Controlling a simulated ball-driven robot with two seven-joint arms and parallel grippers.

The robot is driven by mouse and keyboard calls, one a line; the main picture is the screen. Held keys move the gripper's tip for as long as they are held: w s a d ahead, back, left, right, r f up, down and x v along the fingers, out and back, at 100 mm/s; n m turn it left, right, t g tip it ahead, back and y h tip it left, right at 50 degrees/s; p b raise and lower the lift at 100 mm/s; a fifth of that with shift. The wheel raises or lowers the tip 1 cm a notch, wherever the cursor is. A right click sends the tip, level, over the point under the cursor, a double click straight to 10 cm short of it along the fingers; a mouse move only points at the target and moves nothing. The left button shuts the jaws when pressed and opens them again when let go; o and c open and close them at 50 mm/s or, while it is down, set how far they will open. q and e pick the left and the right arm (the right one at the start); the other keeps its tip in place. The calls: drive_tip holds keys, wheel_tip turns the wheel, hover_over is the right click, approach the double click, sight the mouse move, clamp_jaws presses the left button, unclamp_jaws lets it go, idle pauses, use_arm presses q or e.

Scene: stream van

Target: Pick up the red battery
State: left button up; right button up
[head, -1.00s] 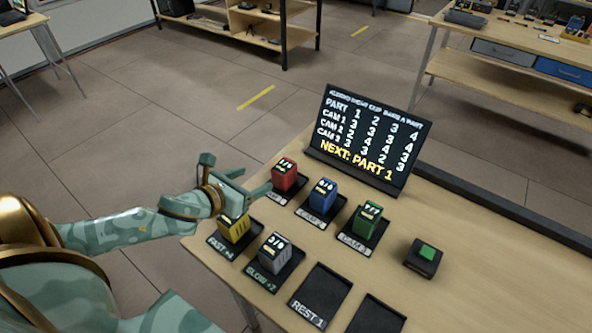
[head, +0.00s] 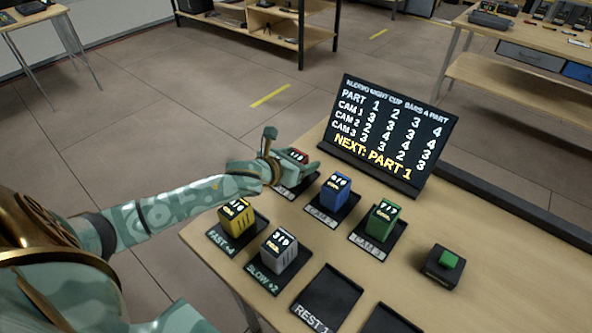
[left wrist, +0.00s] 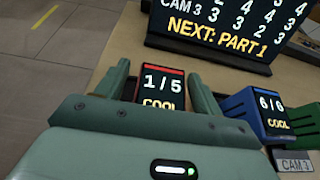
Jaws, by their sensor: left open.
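The red battery (head: 299,156) stands on its dark tray (head: 291,188) at the table's far left edge, mostly hidden behind my left gripper in the head view. In the left wrist view the red battery (left wrist: 162,88) shows its display reading 1/5 COOL. My left gripper (head: 286,150) is open, with one finger on each side of the battery. In the left wrist view the left gripper (left wrist: 162,82) has its fingers left and right of the battery. Whether they touch it I cannot tell. My right gripper is not in view.
A blue battery (head: 335,192) stands just right of the red one. Green (head: 383,220), yellow (head: 236,216) and grey (head: 279,250) batteries stand on other trays. A scoreboard (head: 388,135) reads NEXT: PART 1. A green-button box (head: 443,263) sits at right. The REST 1 tray (head: 327,300) is empty.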

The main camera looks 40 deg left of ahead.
use_arm(q)
drive_tip(key=shift+s+r, duration=0.1)
drive_tip(key=c, duration=1.3)
drive_tip(key=shift+r, duration=0.1)
